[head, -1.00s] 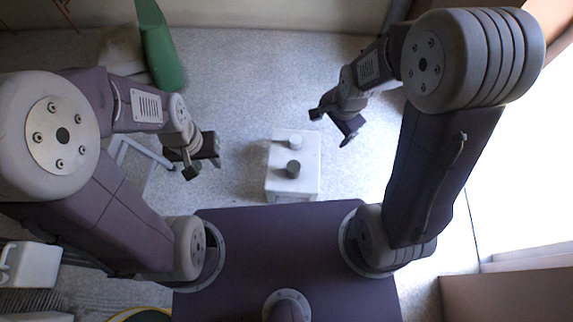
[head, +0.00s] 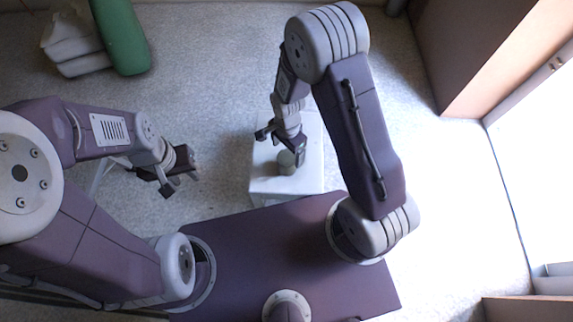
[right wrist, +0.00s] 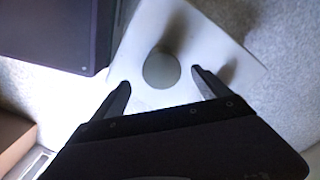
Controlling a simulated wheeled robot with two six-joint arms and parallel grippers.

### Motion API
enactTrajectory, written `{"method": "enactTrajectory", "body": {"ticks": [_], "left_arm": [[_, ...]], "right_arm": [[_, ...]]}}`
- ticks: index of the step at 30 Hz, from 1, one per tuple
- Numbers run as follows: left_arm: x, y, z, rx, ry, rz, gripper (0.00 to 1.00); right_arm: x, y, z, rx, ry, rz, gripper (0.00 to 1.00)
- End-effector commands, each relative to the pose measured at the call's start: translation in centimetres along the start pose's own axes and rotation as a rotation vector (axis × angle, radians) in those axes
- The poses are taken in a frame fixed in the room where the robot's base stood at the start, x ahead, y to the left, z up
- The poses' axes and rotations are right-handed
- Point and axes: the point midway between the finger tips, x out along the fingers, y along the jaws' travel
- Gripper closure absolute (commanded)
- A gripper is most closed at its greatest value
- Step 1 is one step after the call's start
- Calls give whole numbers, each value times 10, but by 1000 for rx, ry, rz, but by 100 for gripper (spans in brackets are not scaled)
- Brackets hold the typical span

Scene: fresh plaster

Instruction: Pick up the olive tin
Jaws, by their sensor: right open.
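The olive tin (head: 286,161), a small round grey-green thing, stands on a white stand (head: 266,185) just beyond my base. My right gripper (head: 281,146) is over the stand and hides part of the tin. In the right wrist view the tin (right wrist: 161,69) shows as a round top, ahead of and between the open fingertips (right wrist: 160,78). A second, paler tin seen earlier on the stand is not visible now. My left gripper (head: 178,180) hangs to the left of the stand, away from the tin; its jaw gap is unclear.
A green rolled object (head: 122,38) and pale stacked bags (head: 75,45) lie at the back left. A brown box-like piece (head: 490,50) stands at the back right. The speckled floor (head: 215,75) behind the stand is clear.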

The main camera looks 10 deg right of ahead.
Motion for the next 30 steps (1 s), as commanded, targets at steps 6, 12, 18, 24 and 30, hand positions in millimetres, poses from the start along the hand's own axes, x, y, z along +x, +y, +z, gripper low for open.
{"method": "enactTrajectory", "body": {"ticks": [6,12,18,24,30], "left_arm": [[32,-1,4,0,-1,0,64],[38,-1,4,0,0,0,64],[75,-2,8,0,-1,0,64],[77,-2,8,0,-1,0,64],[76,-2,8,0,-1,0,64]], "right_arm": [[38,0,0,0,0,1,13],[45,-1,0,0,0,0,13],[82,-3,-1,0,0,1,13],[87,-3,-1,0,0,1,13],[86,-3,-1,0,0,0,44]]}}
